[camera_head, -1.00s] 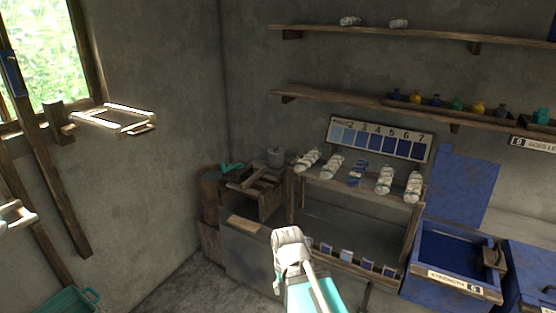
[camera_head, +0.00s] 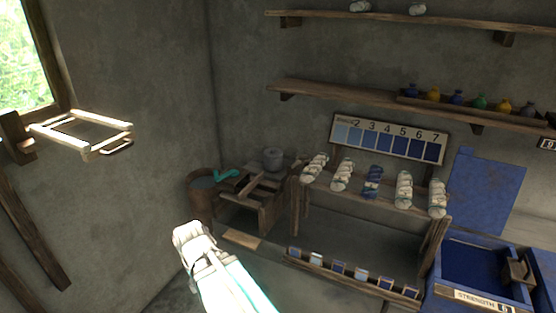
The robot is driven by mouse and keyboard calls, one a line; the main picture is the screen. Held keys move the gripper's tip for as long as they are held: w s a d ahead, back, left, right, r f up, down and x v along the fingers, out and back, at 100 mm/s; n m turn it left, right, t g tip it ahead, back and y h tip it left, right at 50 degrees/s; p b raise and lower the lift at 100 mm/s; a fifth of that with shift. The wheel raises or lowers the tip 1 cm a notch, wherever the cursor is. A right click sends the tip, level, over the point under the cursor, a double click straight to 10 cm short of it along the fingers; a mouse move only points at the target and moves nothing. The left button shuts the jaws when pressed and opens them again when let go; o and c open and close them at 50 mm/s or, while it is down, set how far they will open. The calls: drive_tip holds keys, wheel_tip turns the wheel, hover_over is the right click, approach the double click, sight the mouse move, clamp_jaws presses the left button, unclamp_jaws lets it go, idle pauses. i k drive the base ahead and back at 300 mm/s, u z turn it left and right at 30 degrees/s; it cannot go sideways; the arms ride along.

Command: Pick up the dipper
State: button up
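A teal object with a handle shape, likely the dipper (camera_head: 227,174), lies at the rim of a dark round tub (camera_head: 202,200) in the back corner. Its far details are too small to tell. My arm shows at the bottom centre, a teal link with a white rounded joint at its upper end. This joint appears in front of and below the tub, apart from the teal object. No gripper fingers can be made out.
A wooden stand (camera_head: 262,198) with a grey pot (camera_head: 273,159) is beside the tub. A rack with yarn skeins (camera_head: 404,188) stands to its right, beside blue bins (camera_head: 475,262). A wooden frame (camera_head: 90,132) juts from the left wall.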

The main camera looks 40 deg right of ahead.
sight(299, 165)
drive_tip(key=i, duration=0.9)
drive_tip(key=z, duration=0.75)
drive_tip(key=i, duration=0.9)
drive_tip(key=z, duration=0.55)
drive_tip(key=k, duration=0.9)
drive_tip(key=z, duration=0.15)
drive_tip(key=i, duration=0.4)
drive_tip(key=u, duration=0.05)
